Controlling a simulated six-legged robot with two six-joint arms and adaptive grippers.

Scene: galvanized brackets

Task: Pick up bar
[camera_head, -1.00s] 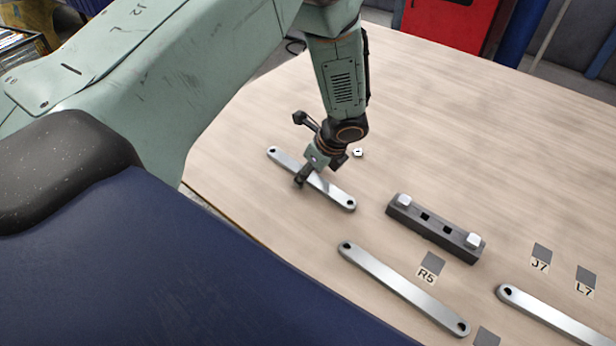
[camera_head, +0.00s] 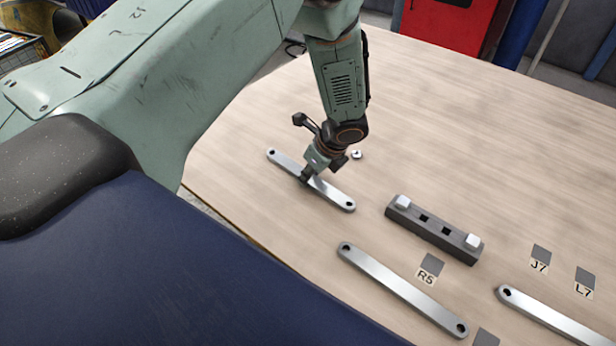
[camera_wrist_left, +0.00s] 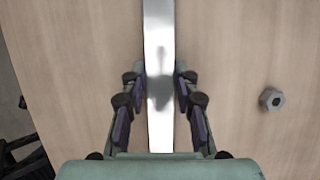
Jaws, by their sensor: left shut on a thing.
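A flat silver bar (camera_head: 334,195) with a hole near each end lies on the wooden table, left of the middle in the head view. My left gripper (camera_head: 306,178) is down at the middle of this bar. In the left wrist view the bar (camera_wrist_left: 159,60) runs between the two fingers of the left gripper (camera_wrist_left: 160,95), which is shut on it. The bar looks level and at table height; I cannot tell any gap beneath it. My right gripper is not in view.
A second silver bar (camera_head: 400,290) and a third (camera_head: 550,315) lie nearer the front right. A dark block with two white pegs (camera_head: 433,230) stands between. A small nut (camera_head: 357,155) lies beside the gripper, also in the wrist view (camera_wrist_left: 271,99). Labels R5 (camera_head: 428,270) and J7 (camera_head: 540,258) mark the table.

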